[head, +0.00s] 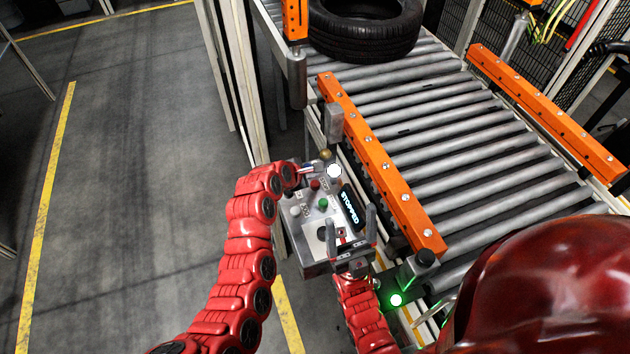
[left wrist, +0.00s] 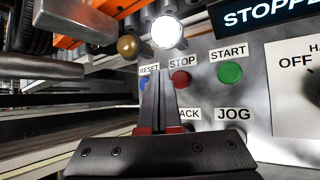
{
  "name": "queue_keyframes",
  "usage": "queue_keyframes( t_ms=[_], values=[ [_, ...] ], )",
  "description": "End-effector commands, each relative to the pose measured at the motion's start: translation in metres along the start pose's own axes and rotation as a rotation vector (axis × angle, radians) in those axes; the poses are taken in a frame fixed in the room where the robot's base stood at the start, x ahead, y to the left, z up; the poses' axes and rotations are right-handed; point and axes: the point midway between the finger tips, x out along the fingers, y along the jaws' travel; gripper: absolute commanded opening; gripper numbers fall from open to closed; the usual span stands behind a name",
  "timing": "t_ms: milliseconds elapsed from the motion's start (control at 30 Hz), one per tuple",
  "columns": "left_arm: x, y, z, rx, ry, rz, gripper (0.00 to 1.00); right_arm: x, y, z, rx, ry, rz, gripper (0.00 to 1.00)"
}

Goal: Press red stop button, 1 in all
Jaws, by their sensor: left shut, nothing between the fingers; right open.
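The red stop button (head: 315,185) is on the grey control box (head: 310,262) beside the conveyor. In the left wrist view the stop button (left wrist: 181,78) sits under the STOP label, between the blue reset button (left wrist: 144,84) and the green start button (left wrist: 229,72). My left gripper (left wrist: 158,74) is shut and empty; its tips appear just left of the stop button and partly cover the reset button. I cannot tell whether they touch the panel. My right gripper (head: 351,220) is open and empty over the near part of the box.
The display (head: 349,204) reads STOPPED, and a white lamp (head: 334,171) is lit. A tyre (head: 365,35) lies on the far end of the roller conveyor (head: 440,125). Orange rails (head: 380,160) edge the rollers. A green light (head: 396,300) glows near the box. The floor at left is clear.

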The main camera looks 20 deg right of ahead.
Motion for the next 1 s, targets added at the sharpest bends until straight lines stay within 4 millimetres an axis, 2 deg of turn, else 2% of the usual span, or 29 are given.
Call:
queue_keyframes(
  t_ms=[33,300,1000],
  values=[
    [-0.007,0.005,0.005,0.0,0.0,0.002,0.0,0.007,0.0,-0.001,0.0,0.0,0.0,0.77],
    [-0.022,0.016,0.016,0.0,-0.002,0.0,0.0,0.02,0.001,-0.003,0.0,0.0,0.0,0.77],
    [-0.021,0.015,0.016,0.0,-0.001,-0.001,0.0,0.018,0.001,-0.003,0.0,0.0,0.0,0.77]
  ],
)
